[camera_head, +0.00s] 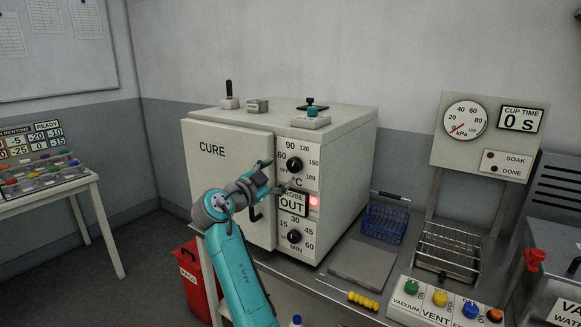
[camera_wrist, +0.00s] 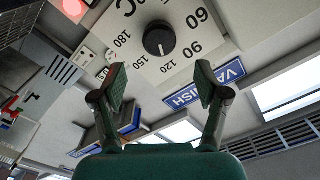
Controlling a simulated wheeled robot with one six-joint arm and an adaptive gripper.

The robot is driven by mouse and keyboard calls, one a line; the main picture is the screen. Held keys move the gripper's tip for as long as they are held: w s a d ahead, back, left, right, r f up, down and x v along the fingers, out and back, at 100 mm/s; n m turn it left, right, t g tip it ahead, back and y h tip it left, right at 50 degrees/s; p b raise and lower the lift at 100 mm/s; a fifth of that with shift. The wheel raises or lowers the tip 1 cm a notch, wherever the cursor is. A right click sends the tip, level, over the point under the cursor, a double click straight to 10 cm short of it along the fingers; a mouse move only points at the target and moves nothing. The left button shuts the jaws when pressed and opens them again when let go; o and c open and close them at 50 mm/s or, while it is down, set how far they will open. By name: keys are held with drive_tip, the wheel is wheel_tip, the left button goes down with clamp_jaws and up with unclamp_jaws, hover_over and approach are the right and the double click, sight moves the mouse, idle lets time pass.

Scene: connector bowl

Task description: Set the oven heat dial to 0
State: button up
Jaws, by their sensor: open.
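The heat dial (camera_head: 294,164) is a round black knob on the upper right of the cream oven (camera_head: 232,140) front, above the timer dial. No 0 mark shows. My gripper (camera_wrist: 162,82) is open and empty, its two fingers apart below the dial in the wrist view. In the head view my gripper (camera_head: 276,176) is in front of the panel, just left of and below the dial, not visibly touching it.
The timer dial (camera_head: 294,237) sits lower on the same panel, below a PROBE OUT display (camera_head: 292,204) and a lit red lamp (camera_head: 314,202). A blue basket (camera_head: 384,223), wire rack (camera_head: 449,250) and button box (camera_head: 440,303) stand at right. A red bin (camera_head: 193,280) stands at left.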

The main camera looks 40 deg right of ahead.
sight(292, 166)
drive_tip(key=x, duration=0.8)
drive_tip(key=c, duration=1.2)
